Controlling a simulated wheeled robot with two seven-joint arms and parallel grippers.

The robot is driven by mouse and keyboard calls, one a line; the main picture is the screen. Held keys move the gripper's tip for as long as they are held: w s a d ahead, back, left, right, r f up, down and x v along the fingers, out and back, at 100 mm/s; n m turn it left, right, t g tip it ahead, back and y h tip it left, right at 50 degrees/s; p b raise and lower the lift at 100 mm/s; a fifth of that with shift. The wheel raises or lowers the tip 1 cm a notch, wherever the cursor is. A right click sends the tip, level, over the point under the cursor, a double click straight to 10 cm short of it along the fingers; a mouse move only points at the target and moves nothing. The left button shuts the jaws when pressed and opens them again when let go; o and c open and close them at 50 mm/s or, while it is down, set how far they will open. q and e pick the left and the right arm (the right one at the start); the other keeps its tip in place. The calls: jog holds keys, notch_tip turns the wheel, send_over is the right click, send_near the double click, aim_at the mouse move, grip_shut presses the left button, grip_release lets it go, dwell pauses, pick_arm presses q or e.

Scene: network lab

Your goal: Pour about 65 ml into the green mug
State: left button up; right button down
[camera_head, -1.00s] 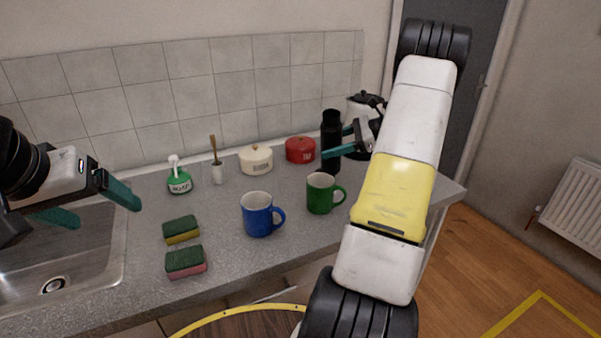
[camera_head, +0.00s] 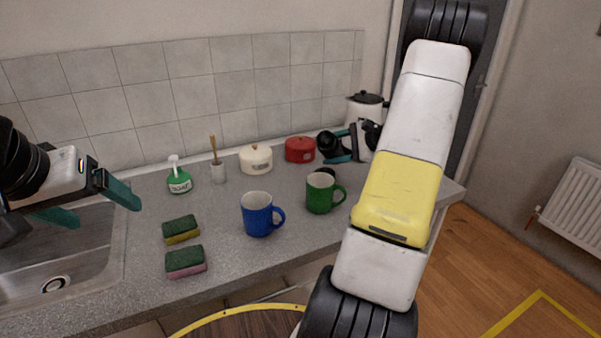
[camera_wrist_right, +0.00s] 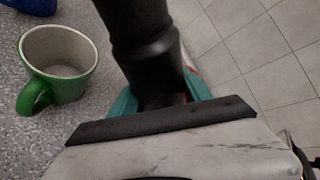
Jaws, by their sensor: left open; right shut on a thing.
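The green mug (camera_head: 319,196) stands upright on the counter, handle to the right. The right wrist view shows the mug (camera_wrist_right: 72,88) at left, with a pale inside; I cannot make out any liquid. My right gripper (camera_head: 345,146) is shut on a black bottle (camera_head: 327,146), behind the mug. The bottle looks strongly tilted and off the counter. In the right wrist view the bottle (camera_wrist_right: 145,45) sits between the teal fingers (camera_wrist_right: 160,100), apart from the mug. I see no stream. My left gripper (camera_head: 95,204) is open and empty over the sink.
A blue mug (camera_head: 258,217) stands left of the green one. A small dark thing (camera_head: 326,171) shows behind the green mug, partly hidden. A red pot (camera_head: 299,150), a cream pot (camera_head: 255,160) and a kettle (camera_head: 362,108) stand behind. Two sponges (camera_head: 184,262) (camera_head: 180,229) lie front left.

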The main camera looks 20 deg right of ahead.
jog(key=shift+w+d+f, duration=0.1)
jog(key=shift+w+f, duration=0.05)
jog(key=shift+w+d+f+n+t+h, duration=0.1)
jog(key=shift+f+n+t+h, duration=0.15)
jog(key=shift+f+n, duration=0.2)
jog(key=shift+w+d+f+n+t+h, duration=0.15)
jog(key=shift+f+n+t, duration=0.15)
jog(key=shift+f, duration=0.2)
jog(key=shift+w+r+n+t, duration=0.1)
jog(key=shift+r+n+t, duration=0.05)
jog(key=shift+n+t, duration=0.4)
jog(key=shift+s+a+r+n, duration=0.1)
jog(key=shift+s+r+n, duration=0.15)
jog(key=shift+r, duration=0.2)
jog(key=shift+s+a+r+n+t+h, duration=0.15)
jog(key=shift+r+n+t+h, duration=0.3)
jog(key=shift+r, duration=0.1)
jog(key=shift+w+d+p, duration=0.2)
jog(key=shift+w+p, duration=0.1)
jog(key=shift+r, duration=0.25)
dwell(0.7)
jog(key=shift+f, duration=0.1)
